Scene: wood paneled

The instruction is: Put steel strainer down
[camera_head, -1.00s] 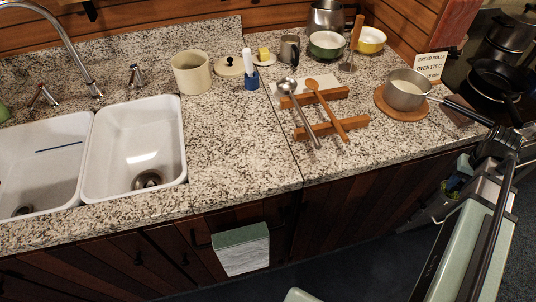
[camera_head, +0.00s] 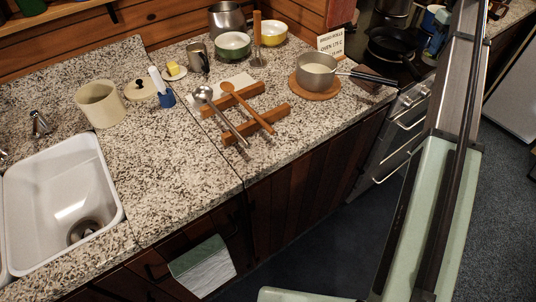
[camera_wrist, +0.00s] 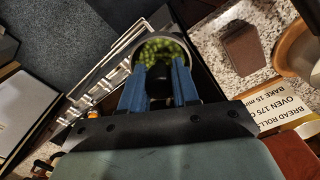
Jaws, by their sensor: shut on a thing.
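In the wrist view, a round steel strainer (camera_wrist: 161,36) holds green peas (camera_wrist: 160,52). My gripper (camera_wrist: 160,68) has two blue fingers shut on the near side of it, with the bowl just beyond the fingertips. The fingers hide the part they grip. The strainer appears to be held in the air, with the floor and chrome bars below. In the head view, my pale green arm fills the right side, and the strainer cannot be made out clearly there.
A saucepan (camera_head: 317,74) stands on a round wooden trivet (camera_head: 316,92), its handle pointing right. A dark frying pan (camera_head: 392,44) is on the stove. A ladle and wooden spoon (camera_head: 248,108) lie across wooden rests. The counter (camera_head: 170,190) left of them is clear. A sign (camera_head: 330,42) stands behind.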

